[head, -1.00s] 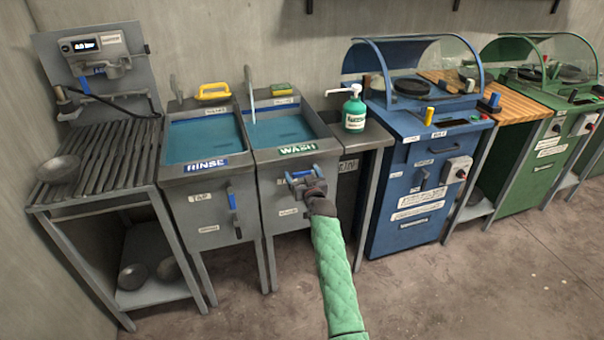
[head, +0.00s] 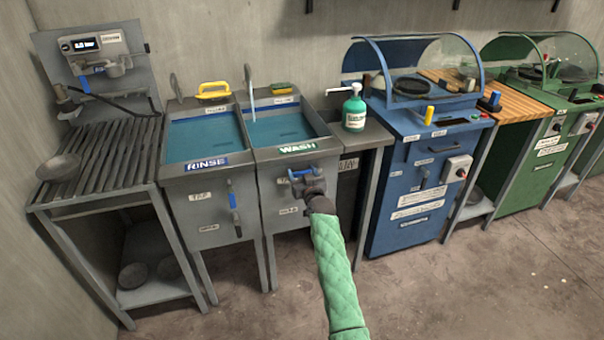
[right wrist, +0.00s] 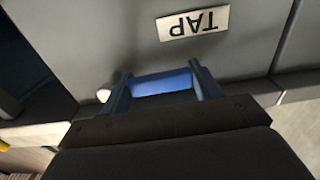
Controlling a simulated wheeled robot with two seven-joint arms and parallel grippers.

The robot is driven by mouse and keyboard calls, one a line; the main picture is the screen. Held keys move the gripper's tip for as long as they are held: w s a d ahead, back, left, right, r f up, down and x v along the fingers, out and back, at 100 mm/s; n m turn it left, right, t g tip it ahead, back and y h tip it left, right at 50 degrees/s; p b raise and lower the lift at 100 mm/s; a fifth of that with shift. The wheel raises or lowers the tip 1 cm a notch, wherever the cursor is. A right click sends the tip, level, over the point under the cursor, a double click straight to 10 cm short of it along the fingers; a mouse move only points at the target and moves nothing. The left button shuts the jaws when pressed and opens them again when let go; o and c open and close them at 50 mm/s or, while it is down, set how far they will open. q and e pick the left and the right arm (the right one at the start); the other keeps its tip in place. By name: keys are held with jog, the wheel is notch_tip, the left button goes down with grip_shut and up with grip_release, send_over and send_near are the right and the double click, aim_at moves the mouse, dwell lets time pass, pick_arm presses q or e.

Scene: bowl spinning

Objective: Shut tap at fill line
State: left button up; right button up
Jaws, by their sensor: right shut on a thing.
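The wash sink (head: 318,148), labelled WASH, holds blue water, and a spout (head: 249,88) rises at its back left. The fill line cannot be made out. On its front is a tap handle with a blue grip (head: 300,171), lying roughly crosswise. My right gripper (head: 307,184) is shut on this handle. In the right wrist view, the blue grip (right wrist: 163,83) sits between my two fingers, below a TAP label (right wrist: 193,23) that appears upside down. My left gripper is not in view.
The rinse sink (head: 189,178) stands to the left, its blue handle (head: 232,200) hanging upright. A slatted rack with a bowl (head: 58,166) is farther left. A green soap bottle (head: 354,112) stands right of the wash sink. A blue machine (head: 410,175) is farther right. The front floor is clear.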

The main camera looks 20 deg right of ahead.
jog(key=shift+d+f+n, duration=0.1)
jog(key=shift+f+n, duration=0.55)
jog(key=shift+n, duration=0.55)
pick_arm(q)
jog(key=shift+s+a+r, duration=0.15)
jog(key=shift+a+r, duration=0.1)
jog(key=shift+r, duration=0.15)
pick_arm(e)
jog(key=f+n, duration=0.1)
jog(key=n, duration=0.1)
jog(key=d+f+n, duration=0.1)
jog(key=n, duration=0.2)
jog(key=d+f+n, duration=0.1)
jog(key=n, duration=0.1)
jog(key=shift+f+n, duration=0.25)
jog(key=shift+n, duration=0.15)
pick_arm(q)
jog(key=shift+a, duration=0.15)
pick_arm(e)
jog(key=o, duration=1.4)
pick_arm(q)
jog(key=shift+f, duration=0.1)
pick_arm(e)
jog(key=shift+s, duration=0.1)
